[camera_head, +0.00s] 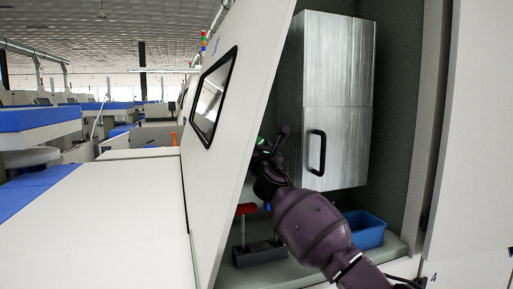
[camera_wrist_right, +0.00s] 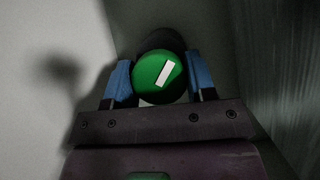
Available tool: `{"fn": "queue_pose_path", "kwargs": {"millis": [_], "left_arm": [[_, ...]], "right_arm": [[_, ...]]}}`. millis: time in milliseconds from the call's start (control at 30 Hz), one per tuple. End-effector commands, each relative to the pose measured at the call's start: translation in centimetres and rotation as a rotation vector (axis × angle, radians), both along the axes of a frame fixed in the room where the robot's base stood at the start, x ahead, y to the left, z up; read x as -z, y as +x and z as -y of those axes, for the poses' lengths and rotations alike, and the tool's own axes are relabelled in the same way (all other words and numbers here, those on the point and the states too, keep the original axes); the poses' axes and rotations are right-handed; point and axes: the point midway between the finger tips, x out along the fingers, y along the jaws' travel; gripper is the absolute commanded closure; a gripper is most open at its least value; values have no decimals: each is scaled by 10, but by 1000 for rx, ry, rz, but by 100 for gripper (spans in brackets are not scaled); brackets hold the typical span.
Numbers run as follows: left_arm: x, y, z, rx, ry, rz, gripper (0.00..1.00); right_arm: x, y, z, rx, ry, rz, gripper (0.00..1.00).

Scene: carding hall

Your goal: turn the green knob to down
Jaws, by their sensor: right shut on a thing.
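The green knob (camera_wrist_right: 150,77) is round, with a white bar mark that slants from lower left to upper right. My right gripper (camera_wrist_right: 160,88) has its two blue fingers on either side of the knob and is shut on it. In the head view my right arm reaches into the open cabinet, and its gripper (camera_head: 265,146) is at the inner side of the slanted white door panel. A small green patch shows there; I cannot tell whether it is the knob. My left gripper is not in view.
The white door panel (camera_head: 238,90) stands left of my arm. A metal box (camera_head: 338,75) with a black handle (camera_head: 317,152) is at the cabinet's back. A blue bin (camera_head: 366,231) and a red-handled tool (camera_head: 246,209) on a dark block (camera_head: 258,254) are on the cabinet floor.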

Motion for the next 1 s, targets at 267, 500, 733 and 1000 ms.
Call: {"fn": "queue_pose_path", "kwargs": {"millis": [267, 500, 733, 1000], "left_arm": [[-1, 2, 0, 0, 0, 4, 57], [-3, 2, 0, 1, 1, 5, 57], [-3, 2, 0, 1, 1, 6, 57], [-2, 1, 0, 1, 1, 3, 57]], "right_arm": [[1, 0, -1, -1, 194, -65, 73], [1, 0, -1, 0, 313, -105, 73], [1, 0, -1, 0, 367, -122, 73], [1, 0, -1, 1, 377, -125, 73]]}}
